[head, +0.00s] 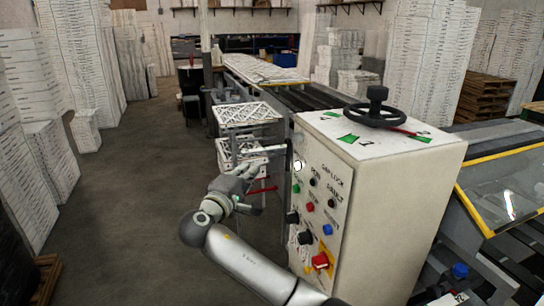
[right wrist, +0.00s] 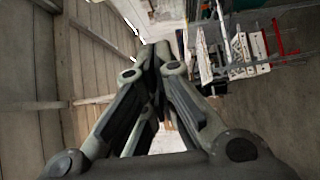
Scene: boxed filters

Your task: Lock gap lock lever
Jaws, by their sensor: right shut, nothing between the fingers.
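A white control cabinet (head: 390,190) stands right of centre in the head view. Its left face carries lettering that seems to read "GAP LOCK" (head: 331,172), above several buttons and knobs. A black handwheel (head: 375,108) sits on top, with a thin red lever (head: 405,131) beside its base, among green marks and numerals. I cannot tell for sure which part is the gap lock lever. My right gripper (head: 248,170) is left of the panel, apart from it, shut and empty. Its closed fingers (right wrist: 155,55) show in the right wrist view. My left gripper is not in view.
A red rotary switch (head: 321,262) sits low on the panel. White racks (head: 245,114) and a conveyor (head: 290,97) stand behind my right gripper. A yellow-edged machine guard (head: 500,180) is at the right. Stacked white boxes (head: 85,60) line the left. The floor (head: 125,200) between is clear.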

